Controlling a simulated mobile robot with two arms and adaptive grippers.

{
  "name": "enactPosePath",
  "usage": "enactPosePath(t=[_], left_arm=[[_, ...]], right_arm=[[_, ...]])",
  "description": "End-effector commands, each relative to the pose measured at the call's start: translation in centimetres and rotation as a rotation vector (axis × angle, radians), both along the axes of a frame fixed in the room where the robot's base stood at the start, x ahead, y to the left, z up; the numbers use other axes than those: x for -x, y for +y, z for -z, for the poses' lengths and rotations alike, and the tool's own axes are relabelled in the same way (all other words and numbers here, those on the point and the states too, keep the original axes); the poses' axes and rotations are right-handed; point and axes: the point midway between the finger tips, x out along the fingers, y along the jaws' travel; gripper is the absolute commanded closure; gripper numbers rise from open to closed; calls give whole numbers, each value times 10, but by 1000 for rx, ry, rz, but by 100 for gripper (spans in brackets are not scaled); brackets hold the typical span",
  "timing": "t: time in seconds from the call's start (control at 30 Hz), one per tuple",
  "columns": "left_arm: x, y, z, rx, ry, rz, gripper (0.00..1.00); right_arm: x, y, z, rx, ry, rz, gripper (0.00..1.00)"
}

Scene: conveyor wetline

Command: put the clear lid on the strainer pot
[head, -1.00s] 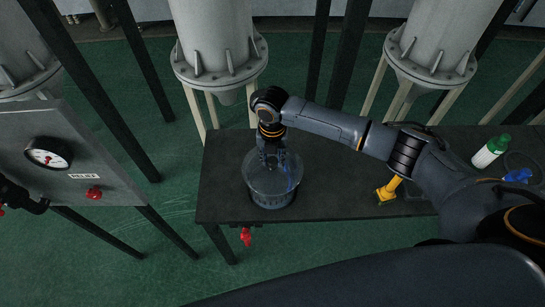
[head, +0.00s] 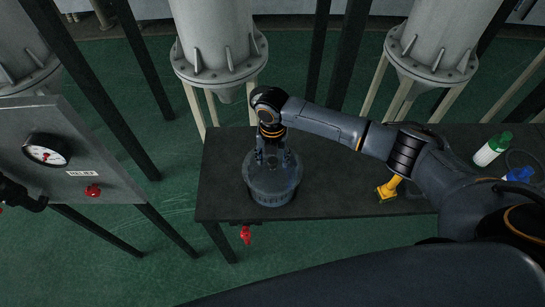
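The strainer pot (head: 271,198) stands upright near the left end of the dark bench. The clear lid (head: 272,174) lies over its top and looks level and seated on the rim, though the rim contact is hard to see through the tinted plastic. My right gripper (head: 273,160) points down just above the middle of the lid. Its two fingers look spread apart, one on each side of the lid's centre. The lid's knob is hard to make out between them.
The dark bench (head: 330,186) is clear between the pot and a yellow object (head: 388,189). A white bottle with a green cap (head: 491,150) and a blue item (head: 518,175) lie to the right. A red valve handle (head: 245,235) hangs below the front edge. Tanks stand behind.

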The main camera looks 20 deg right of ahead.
Motion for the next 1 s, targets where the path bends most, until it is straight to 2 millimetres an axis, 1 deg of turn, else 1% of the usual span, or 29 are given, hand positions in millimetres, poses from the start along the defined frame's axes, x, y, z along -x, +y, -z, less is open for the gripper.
enactPosePath(t=[0.23,0.37,0.47,0.7,0.8,0.9,1.0], left_arm=[[1,2,0,-2,1,-1,55],[0,1,0,-1,1,-2,55],[0,1,0,-1,0,-1,55],[0,0,0,0,0,-1,55],[0,0,0,0,0,-1,55],[0,0,0,0,0,-1,55],[0,0,0,0,0,-1,55]], right_arm=[[0,0,-1,1,0,0,44],[-1,0,-12,-1,-1,-1,44],[-1,0,-30,-1,-4,-1,44],[-1,0,-82,0,-4,-1,44],[0,0,-99,0,-3,-1,44],[0,0,-111,0,-1,0,44],[0,0,-117,0,0,0,44]])
